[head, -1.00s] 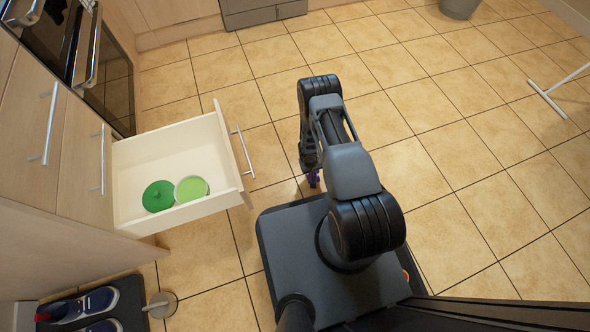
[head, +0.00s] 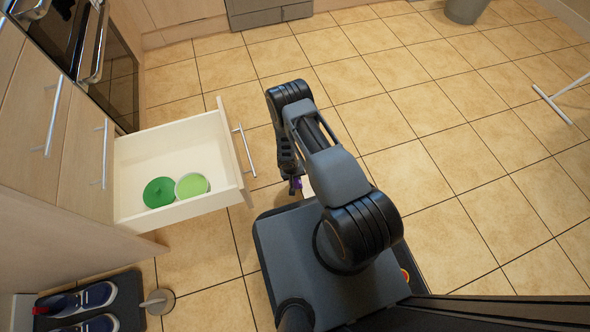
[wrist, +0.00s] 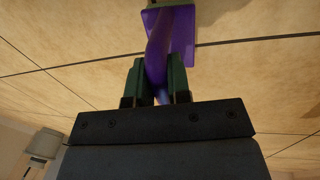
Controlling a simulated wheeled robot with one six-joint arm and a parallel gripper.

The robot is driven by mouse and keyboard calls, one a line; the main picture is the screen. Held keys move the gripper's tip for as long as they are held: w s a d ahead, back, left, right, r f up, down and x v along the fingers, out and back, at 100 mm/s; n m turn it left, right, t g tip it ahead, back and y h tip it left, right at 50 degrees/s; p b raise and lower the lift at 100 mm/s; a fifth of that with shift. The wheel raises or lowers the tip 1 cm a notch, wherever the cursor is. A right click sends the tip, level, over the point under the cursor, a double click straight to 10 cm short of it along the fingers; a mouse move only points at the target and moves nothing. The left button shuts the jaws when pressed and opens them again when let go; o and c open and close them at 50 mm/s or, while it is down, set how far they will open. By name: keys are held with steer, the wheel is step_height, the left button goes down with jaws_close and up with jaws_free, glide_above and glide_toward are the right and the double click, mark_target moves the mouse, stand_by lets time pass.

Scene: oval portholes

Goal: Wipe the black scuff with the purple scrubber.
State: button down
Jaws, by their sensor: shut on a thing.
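The purple scrubber (wrist: 182,38) has a rounded handle and a flat head, seen close up in the wrist view. My gripper (wrist: 160,82) is shut on its handle, with a dark green finger on each side. In the head view only a small bit of the purple scrubber (head: 297,184) shows below my gripper (head: 291,175), above the floor beside my base. Whether the scrubber touches the floor I cannot tell. I see no black scuff in either view.
An open white drawer (head: 222,158) stands left of my arm, with a dark green lid (head: 158,192) and a light green bowl (head: 192,186) inside. Shoes lie on a dark mat (head: 128,288) at lower left. The tiled floor (head: 430,130) at right is largely clear.

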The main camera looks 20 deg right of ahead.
steer(key=shift+r+p, duration=2.2)
steer(key=shift+r, duration=1.85)
